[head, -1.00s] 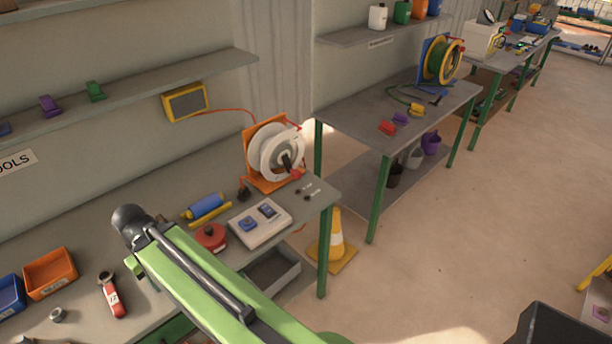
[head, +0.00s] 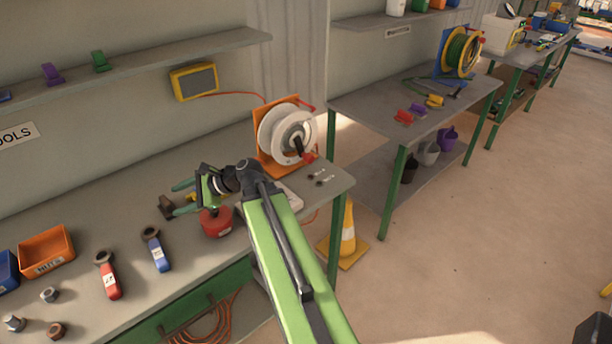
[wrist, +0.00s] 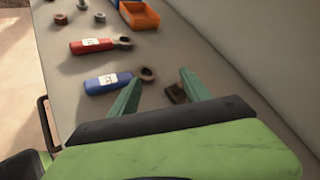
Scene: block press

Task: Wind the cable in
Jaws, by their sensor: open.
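A white cable reel (head: 286,134) with a dark crank handle and red knob (head: 308,157) stands in an orange frame (head: 270,163) at the right end of the near bench. An orange cable (head: 232,94) runs from the reel's top to a yellow box (head: 194,82) on the wall. My gripper (head: 174,199) is open, left of the reel and well apart from it, pointing left over the bench. In the wrist view its two teal fingers (wrist: 160,80) have nothing between them. A small dark brown piece (wrist: 176,93) shows by the right finger; I cannot tell if they touch.
A red round object (head: 216,223) lies below my gripper. Blue (head: 156,250) and red (head: 107,275) handled tools, nuts and an orange bin (head: 46,252) lie to the left. Another reel (head: 462,53) stands on the second bench (head: 365,100). A cone (head: 348,235) stands on the floor.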

